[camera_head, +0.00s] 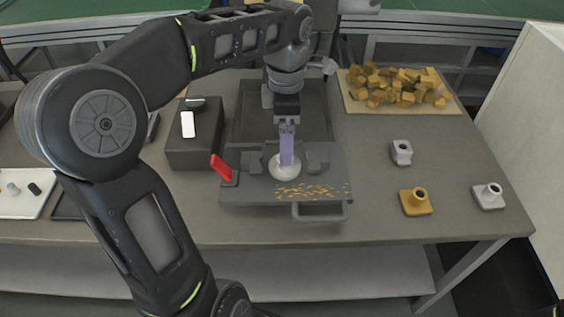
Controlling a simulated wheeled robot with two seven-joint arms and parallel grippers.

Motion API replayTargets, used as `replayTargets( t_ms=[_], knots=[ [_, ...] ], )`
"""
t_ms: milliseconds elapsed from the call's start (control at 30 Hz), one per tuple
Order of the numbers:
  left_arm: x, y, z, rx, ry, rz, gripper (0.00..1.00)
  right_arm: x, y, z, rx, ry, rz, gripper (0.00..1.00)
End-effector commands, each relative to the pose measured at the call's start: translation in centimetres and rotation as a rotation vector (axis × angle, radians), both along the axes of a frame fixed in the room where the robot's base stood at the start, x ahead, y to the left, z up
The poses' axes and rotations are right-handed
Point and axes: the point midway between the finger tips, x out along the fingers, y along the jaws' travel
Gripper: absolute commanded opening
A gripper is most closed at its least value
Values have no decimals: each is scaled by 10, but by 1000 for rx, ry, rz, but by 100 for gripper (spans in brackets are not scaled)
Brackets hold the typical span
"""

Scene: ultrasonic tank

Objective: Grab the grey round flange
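A pale grey round flange (284,172) sits on the grey metal plate (240,194), between two dark clamp blocks (254,162) (318,160). My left gripper (287,160) comes straight down over it, with a purple upright part at its tip reaching the flange. I cannot tell whether the fingers are closed on it, since the tip hides the flange's middle. Three other flange parts stand at the right: a light grey one (401,153), a gold one (415,202) and a whitish square-based one (488,196). My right gripper is not in view.
A red lever (221,167) stands left of the plate, and a handle (320,212) juts from its front. A dark box (193,150) is farther left. A board of gold chunks (372,105) lies back right. The table (375,178) is bare between plate and parts.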

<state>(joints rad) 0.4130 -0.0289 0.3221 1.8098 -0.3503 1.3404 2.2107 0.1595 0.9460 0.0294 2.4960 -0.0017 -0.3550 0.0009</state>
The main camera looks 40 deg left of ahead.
Motion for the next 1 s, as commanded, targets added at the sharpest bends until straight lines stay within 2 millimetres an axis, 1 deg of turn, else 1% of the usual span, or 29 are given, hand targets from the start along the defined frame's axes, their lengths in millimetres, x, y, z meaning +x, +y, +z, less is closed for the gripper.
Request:
replayTargets(
  t_ms=[167,300,400,667,767,867,1000],
  knots=[
    [0,0,-4,0,2,-2,96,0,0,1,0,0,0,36],
    [0,0,-19,-2,2,-3,96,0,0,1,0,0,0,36],
    [0,0,-26,-1,2,-3,96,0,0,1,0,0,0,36],
    [0,0,-27,-1,0,-3,96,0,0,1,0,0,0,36],
    [0,0,-31,-1,2,-3,96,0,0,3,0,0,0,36],
    [0,1,-41,-2,4,-4,96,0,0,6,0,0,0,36],
    [1,2,-63,-4,5,-4,96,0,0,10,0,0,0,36]
  ],
)
